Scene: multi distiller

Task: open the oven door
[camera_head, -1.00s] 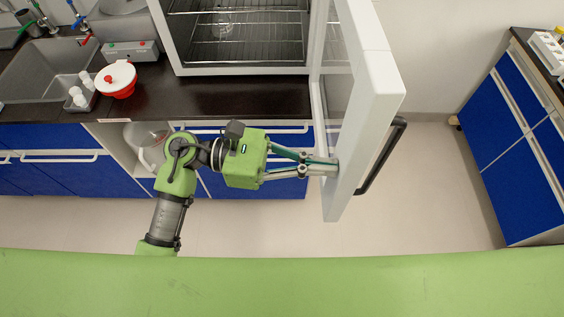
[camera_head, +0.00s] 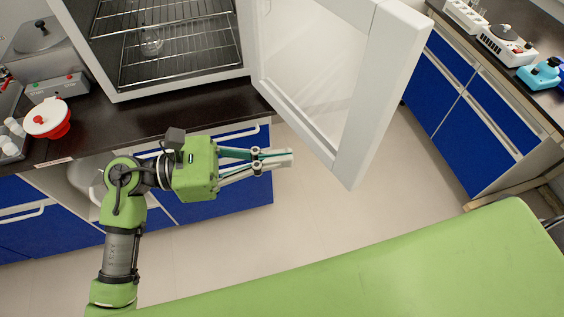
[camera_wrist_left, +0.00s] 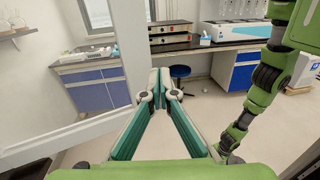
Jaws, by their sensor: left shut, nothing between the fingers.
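The oven door (camera_head: 385,85), white-framed with a glass pane, stands wide open in the head view, swung out to the right of the oven (camera_head: 95,60). In the left wrist view the shut fingertips (camera_wrist_left: 158,78) point across the room, and the door's pale frame (camera_wrist_left: 105,15) is at the left. The door's handle is hidden in the head view. My right gripper is not in view.
A dark counter (camera_head: 190,105) with blue drawers lies below the oven. A red-and-white container (camera_head: 48,118) stands on it at the left. Another blue-fronted bench (camera_head: 480,110) with instruments is at the right. Open floor lies between the benches.

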